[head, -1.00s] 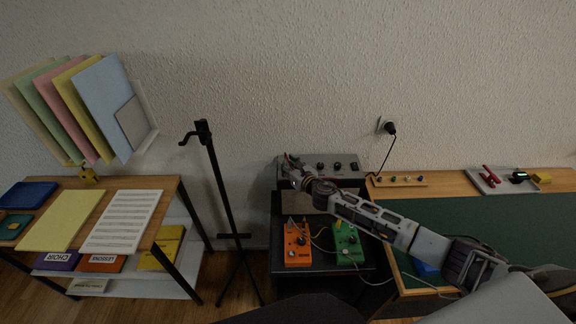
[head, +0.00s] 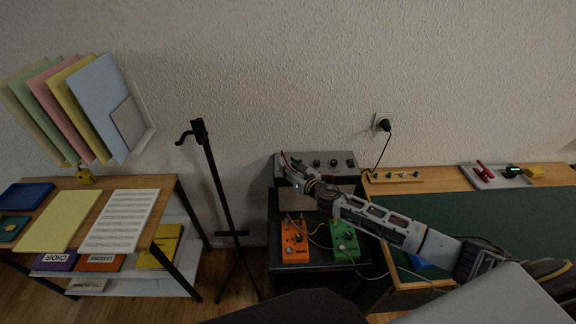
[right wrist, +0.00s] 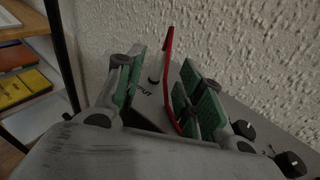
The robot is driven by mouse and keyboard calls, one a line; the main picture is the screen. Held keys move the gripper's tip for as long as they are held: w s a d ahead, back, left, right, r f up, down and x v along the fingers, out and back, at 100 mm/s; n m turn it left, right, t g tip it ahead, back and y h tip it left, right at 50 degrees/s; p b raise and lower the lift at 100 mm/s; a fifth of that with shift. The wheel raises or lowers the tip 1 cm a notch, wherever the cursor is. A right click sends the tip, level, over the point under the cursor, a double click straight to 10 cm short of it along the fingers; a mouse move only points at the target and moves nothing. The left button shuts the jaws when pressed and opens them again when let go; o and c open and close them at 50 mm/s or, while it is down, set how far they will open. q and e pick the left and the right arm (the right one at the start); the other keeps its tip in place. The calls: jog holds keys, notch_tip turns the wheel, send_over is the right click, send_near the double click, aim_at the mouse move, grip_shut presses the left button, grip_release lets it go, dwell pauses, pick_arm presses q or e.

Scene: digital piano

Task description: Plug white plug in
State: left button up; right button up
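I cannot make out a white plug in either view. A pale cable (head: 378,276) runs from the green pedal (head: 344,240) toward the right. My right gripper (head: 288,164) is at the left end of the grey amplifier (head: 328,160). In the right wrist view the gripper (right wrist: 158,95) has its green-padded fingers apart, over the amplifier panel marked INPUT. My left gripper is not in view.
An orange pedal (head: 295,241) stands beside the green one. A black plug (head: 385,125) sits in the wall socket. A black stand (head: 217,190) and a shelf table (head: 87,200) are at left. A green-topped desk (head: 500,212) is at right.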

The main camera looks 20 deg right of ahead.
jog(key=shift+s+d+r, duration=0.15)
jog(key=shift+s, duration=0.45)
jog(key=v, duration=1.2)
dwell(0.9)
dwell(0.6)
